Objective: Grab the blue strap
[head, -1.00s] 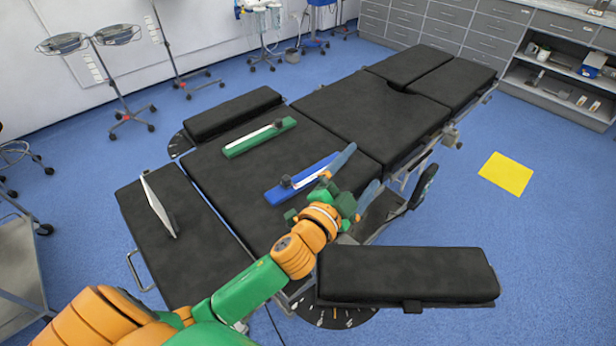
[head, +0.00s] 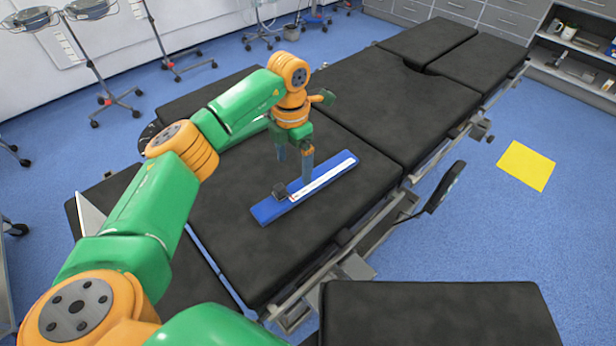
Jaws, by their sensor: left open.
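The blue strap (head: 327,180) lies flat on the black operating table, slanting from lower left to upper right. I cannot tell whether a fingertip touches the strap. The green strap is hidden behind my left arm. My right gripper is not in view.
The operating table's black pads (head: 395,110) spread around the strap. A side pad (head: 435,315) juts out at the lower right. A thin white panel (head: 90,215) stands at the left, partly behind my arm. A yellow square (head: 526,166) lies on the blue floor.

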